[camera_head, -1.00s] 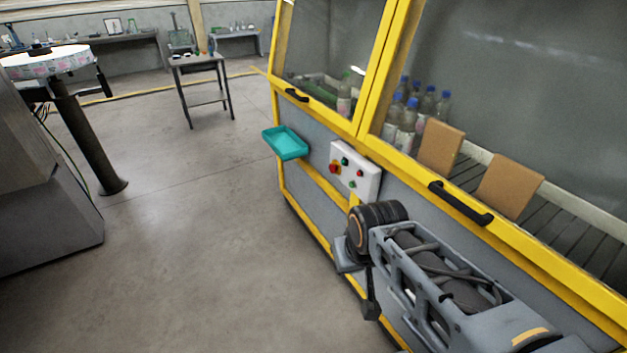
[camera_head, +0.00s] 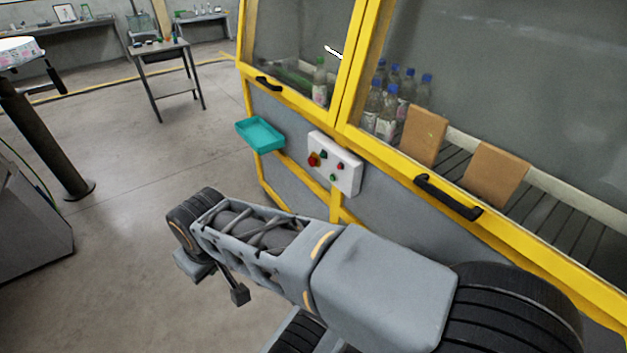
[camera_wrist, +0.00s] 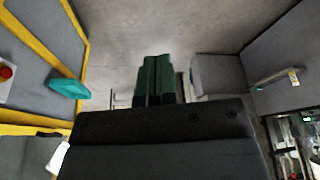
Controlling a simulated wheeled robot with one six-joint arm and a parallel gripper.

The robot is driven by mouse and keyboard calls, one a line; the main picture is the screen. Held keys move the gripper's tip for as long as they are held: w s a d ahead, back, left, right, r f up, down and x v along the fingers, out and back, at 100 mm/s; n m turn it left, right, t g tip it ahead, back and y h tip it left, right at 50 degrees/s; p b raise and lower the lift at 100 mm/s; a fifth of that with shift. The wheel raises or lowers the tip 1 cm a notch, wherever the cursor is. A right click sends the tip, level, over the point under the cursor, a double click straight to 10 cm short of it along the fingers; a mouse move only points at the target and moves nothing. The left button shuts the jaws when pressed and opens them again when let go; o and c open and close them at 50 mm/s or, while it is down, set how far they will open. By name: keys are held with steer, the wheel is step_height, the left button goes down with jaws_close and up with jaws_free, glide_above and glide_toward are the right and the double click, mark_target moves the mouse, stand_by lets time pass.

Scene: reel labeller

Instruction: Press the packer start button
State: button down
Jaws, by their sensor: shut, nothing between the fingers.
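A white control panel (camera_head: 347,178) is on the grey and yellow side of the packer machine in the head view. No labels can be read, so I cannot tell which is the start button. In the wrist view my gripper (camera_wrist: 157,62) has its green fingers together and empty, pointing over open floor. The panel's edge and red knob (camera_wrist: 6,72) show at the far left there, well apart from the fingers.
A teal tray (camera_head: 260,134) sticks out from the machine left of the panel; it also shows in the wrist view (camera_wrist: 70,88). A black door handle (camera_head: 447,197) juts out at the right. Bottles and cardboard stand behind the glass.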

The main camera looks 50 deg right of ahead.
mark_target(332, 179)
steer(key=w+d+f+n+g+h+b, duration=0.3)
steer(key=d+f+n+h+b, duration=0.2)
steer(key=d, duration=0.7)
steer(key=w+d+f+n+g+h+b, duration=0.3)
steer(key=d+f+h+b, duration=0.3)
steer(key=d+b, duration=0.4)
steer(key=w+d+f+n+g+h+b, duration=0.2)
steer(key=d+f+n+h+b, duration=0.4)
steer(key=d, duration=0.8)
steer(key=shift+w+d+f+n+g+b, duration=0.35)
steer(key=shift+w+b, duration=0.45)
steer(key=shift+b, duration=0.35)
steer(key=b+x, duration=0.2)
steer(key=x, duration=1.1)
steer(key=shift+s+d+b, duration=0.15)
steer(key=shift+d+b, duration=0.15)
steer(key=shift+d, duration=0.15)
